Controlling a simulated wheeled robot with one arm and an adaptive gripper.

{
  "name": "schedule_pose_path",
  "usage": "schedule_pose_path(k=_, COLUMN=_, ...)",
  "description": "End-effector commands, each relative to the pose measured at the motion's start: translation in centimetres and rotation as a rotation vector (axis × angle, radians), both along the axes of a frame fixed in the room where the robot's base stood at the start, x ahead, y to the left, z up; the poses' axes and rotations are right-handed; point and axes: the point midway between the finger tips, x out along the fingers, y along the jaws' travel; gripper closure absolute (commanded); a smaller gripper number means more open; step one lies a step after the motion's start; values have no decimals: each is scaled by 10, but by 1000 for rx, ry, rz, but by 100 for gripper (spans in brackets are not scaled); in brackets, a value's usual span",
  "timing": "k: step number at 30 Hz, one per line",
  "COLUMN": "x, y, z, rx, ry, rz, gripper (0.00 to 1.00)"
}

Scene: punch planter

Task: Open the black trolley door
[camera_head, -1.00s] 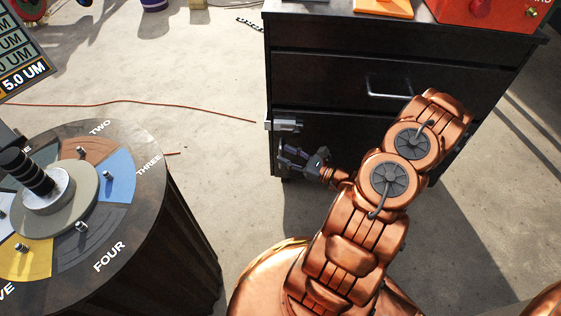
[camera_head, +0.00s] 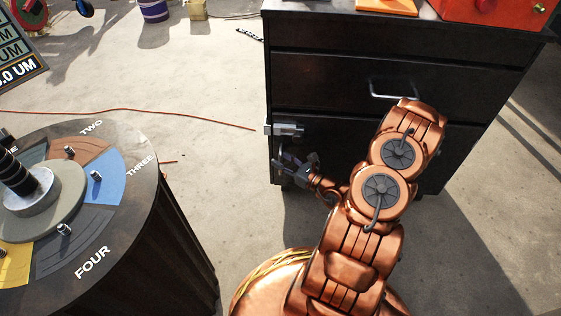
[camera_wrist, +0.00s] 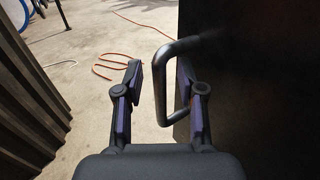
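The black trolley (camera_head: 330,90) stands right of centre in the head view, with drawers above and a dark door panel (camera_head: 335,134) below. The panel looks shut, though my arm covers much of it. A silver fitting (camera_head: 285,130) sits at its left edge. My gripper (camera_head: 294,162) is low at the door's left side, just below that fitting. In the wrist view, my gripper (camera_wrist: 159,72) is open. A grey loop handle (camera_wrist: 162,85) on the dark door face (camera_wrist: 255,80) stands between the fingers, closer to the right one. Contact cannot be told.
A round dark table (camera_head: 150,215) with coloured, numbered sections stands on the left; its ribbed side (camera_wrist: 25,100) shows close by in the wrist view. Orange items (camera_head: 385,5) and a red box (camera_head: 490,12) rest on the trolley. An orange cable (camera_head: 130,111) crosses the concrete floor.

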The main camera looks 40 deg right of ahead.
Motion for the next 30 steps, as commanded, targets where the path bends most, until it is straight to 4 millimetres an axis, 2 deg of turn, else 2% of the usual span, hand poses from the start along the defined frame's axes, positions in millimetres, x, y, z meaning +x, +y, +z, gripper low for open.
schedule_pose_path(k=6, x=8, y=3, z=0, rx=0, ry=0, rz=1, gripper=61)
schedule_pose_path(k=14, x=8, y=3, z=0, rx=1, ry=1, rz=1, gripper=62)
schedule_pose_path(k=25, x=8, y=3, z=0, rx=0, ry=1, rz=1, gripper=100)
schedule_pose_path(k=30, x=8, y=3, z=0, rx=1, ry=1, rz=2, gripper=100)
